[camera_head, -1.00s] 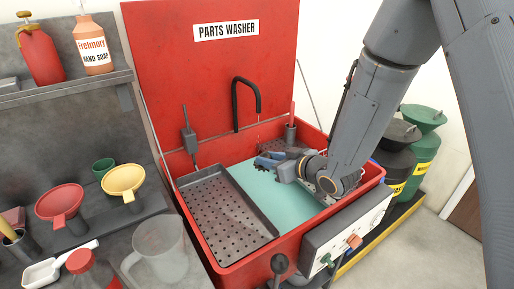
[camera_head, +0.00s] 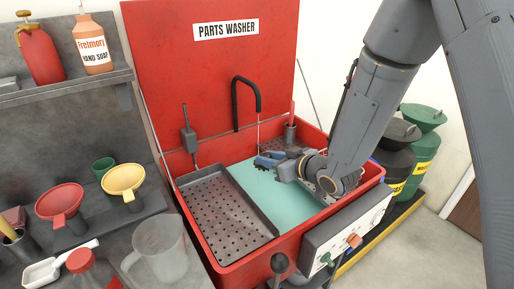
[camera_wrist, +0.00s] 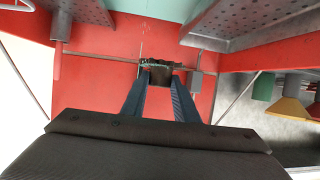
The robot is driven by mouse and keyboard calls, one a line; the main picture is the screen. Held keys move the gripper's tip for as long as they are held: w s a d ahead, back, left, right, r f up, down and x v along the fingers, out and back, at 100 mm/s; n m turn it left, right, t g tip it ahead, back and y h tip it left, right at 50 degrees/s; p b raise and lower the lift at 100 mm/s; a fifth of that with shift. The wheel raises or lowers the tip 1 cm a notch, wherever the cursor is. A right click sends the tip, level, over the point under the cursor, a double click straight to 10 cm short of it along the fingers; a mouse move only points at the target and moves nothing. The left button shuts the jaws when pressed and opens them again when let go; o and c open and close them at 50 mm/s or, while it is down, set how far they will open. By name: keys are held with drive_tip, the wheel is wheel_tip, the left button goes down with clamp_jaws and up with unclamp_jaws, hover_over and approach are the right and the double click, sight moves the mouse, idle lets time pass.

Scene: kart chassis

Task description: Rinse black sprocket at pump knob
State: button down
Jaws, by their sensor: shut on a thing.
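My gripper (camera_head: 264,160) is over the parts washer's basin, below the black spout (camera_head: 247,97). Its blue fingers are shut on a dark thing, likely the black sprocket (camera_wrist: 160,63), which shows at the fingertips in the wrist view. In the head view it is mostly hidden by the fingers. A thin pale line, seemingly a liquid stream, drops from the spout toward the fingertips. On the pale front panel are an orange knob (camera_head: 354,241) and a green knob (camera_head: 326,258); I cannot tell which one is the pump knob.
The red washer (camera_head: 218,80) has its lid up. A perforated grey tray (camera_head: 215,205) lies left of the teal basin floor (camera_head: 265,205). A clear jug (camera_head: 160,248) and funnels (camera_head: 62,202) stand at left. Dark and green drums (camera_head: 424,148) stand at right.

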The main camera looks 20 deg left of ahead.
drive_tip(key=s+d+r+p, duration=0.2)
drive_tip(key=s+r+p, duration=0.1)
drive_tip(key=s+r, duration=0.1)
drive_tip(key=shift+s+p, duration=0.25)
drive_tip(key=shift+p, duration=0.1)
idle(0.5)
idle(0.6)
